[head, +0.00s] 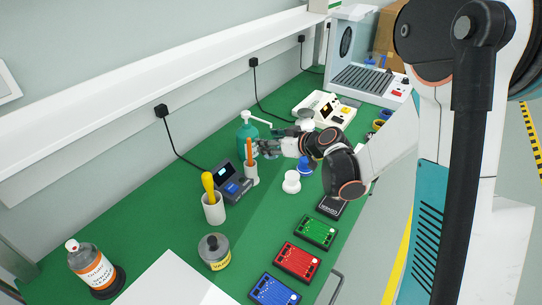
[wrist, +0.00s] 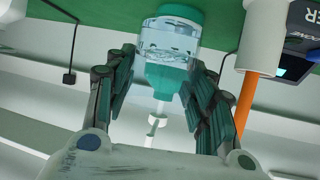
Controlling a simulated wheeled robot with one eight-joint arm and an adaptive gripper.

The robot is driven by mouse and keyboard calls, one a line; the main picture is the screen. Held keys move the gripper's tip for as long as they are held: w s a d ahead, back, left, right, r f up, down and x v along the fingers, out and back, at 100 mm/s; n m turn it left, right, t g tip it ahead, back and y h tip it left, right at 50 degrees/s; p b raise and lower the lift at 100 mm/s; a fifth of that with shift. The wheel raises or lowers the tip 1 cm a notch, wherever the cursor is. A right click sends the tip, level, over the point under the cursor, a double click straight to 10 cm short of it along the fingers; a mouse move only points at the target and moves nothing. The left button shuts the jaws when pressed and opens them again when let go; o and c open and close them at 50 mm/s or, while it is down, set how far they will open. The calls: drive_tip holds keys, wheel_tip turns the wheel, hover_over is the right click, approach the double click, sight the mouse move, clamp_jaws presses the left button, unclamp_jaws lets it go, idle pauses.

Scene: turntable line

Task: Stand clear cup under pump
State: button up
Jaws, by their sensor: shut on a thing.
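The pump bottle (head: 245,137) is teal with a white pump head and spout, standing near the back wall. In the wrist view, which looks upside down, the bottle (wrist: 165,78) and its white pump show between and beyond my fingers. My gripper (head: 268,147) is beside the bottle on its right. In the wrist view, my gripper (wrist: 163,65) is shut on a clear cup (wrist: 170,42), with a finger on each side. The teal bottle shows through or behind the cup. The cup is too small to make out in the head view. Whether its base touches the bench is unclear.
An orange-handled tool in a white holder (head: 251,174) stands close to my gripper, beside a dark device with a screen (head: 231,182). A white pot (head: 213,211), varnish can (head: 214,252) and white round item (head: 292,182) stand nearer. Coloured boards (head: 297,260) line the front edge.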

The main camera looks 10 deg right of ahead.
drive_tip(key=shift+f+b, duration=1.15)
drive_tip(key=shift+f, duration=1.25)
drive_tip(key=shift+f, duration=0.15)
drive_tip(key=o, duration=1.1)
drive_tip(key=shift+s+d+r, duration=0.15)
drive_tip(key=shift+s+r, duration=0.05)
drive_tip(key=shift+r, duration=0.05)
drive_tip(key=p+v, duration=0.3)
drive_tip(key=v, duration=0.8)
drive_tip(key=shift+s+d+r+p, duration=0.1)
drive_tip(key=shift+s+d+p, duration=0.05)
drive_tip(key=shift+s+p, duration=0.15)
